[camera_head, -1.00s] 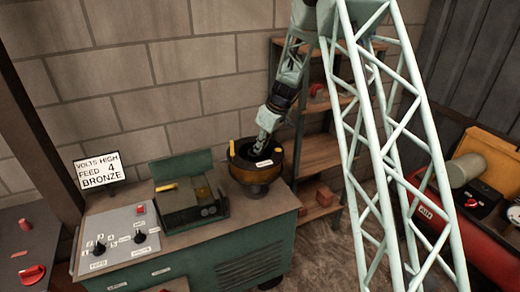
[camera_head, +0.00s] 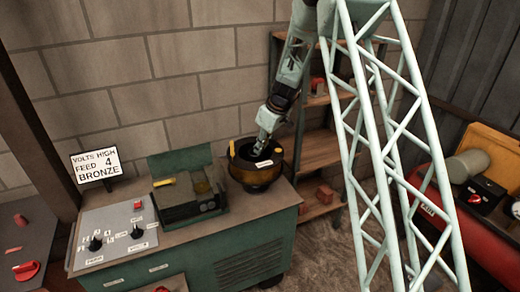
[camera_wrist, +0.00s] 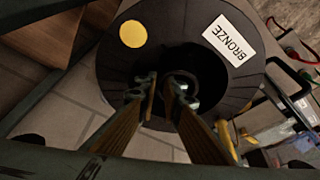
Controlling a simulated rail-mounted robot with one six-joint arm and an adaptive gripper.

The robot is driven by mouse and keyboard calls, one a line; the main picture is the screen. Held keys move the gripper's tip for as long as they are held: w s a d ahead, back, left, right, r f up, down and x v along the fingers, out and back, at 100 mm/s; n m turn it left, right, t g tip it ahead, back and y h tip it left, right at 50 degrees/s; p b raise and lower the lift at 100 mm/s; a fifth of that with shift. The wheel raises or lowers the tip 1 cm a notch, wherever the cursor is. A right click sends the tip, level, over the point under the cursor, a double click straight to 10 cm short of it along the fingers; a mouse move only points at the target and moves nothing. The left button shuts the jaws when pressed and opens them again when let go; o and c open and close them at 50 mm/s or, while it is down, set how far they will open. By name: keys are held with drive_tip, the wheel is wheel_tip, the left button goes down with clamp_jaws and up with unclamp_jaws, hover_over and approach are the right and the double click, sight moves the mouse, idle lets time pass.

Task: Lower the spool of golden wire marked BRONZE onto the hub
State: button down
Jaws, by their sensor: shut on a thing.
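The spool marked BRONZE (camera_head: 240,164) is a dark round reel with golden-brown wire, a white label and a yellow mark on top. It appears at the right end of the green cabinet in the head view. In the wrist view its dark top flange (camera_wrist: 187,20) shows the BRONZE label (camera_wrist: 230,40) and a round yellow mark (camera_wrist: 133,34). My gripper (camera_head: 262,147) reaches down to the spool's centre and is shut on it; its fingers (camera_wrist: 163,90) show at the central opening. The hub is hidden under the spool, and I cannot tell whether the spool touches it.
A green wire-feed box (camera_head: 190,198) with a raised lid stands left of the spool. A control panel (camera_head: 113,235) and a sign reading BRONZE (camera_head: 96,165) are further left. A wooden shelf rack (camera_head: 318,150) stands behind to the right, and a red machine (camera_head: 468,235) at the far right.

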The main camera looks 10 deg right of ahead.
drive_tip(key=shift+f+b, duration=4.15)
drive_tip(key=shift+b, duration=0.25)
drive_tip(key=shift+s+f+b, duration=0.25)
drive_tip(key=shift+f+b, duration=0.8)
drive_tip(key=shift+f, duration=0.25)
drive_tip(key=shift+s+f, duration=0.1)
drive_tip(key=shift+f, duration=0.1)
drive_tip(key=c, duration=2.7)
unclamp_jaws()
drive_tip(key=shift+s+a, duration=0.1)
drive_tip(key=shift+a, duration=0.05)
drive_tip(key=shift+w+a+f, duration=0.1)
drive_tip(key=shift+w+a, duration=0.1)
drive_tip(key=shift+w+d+r, duration=0.15)
drive_tip(key=shift+d+r, duration=0.05)
drive_tip(key=shift+r, duration=0.05)
drive_tip(key=shift+d, duration=0.1)
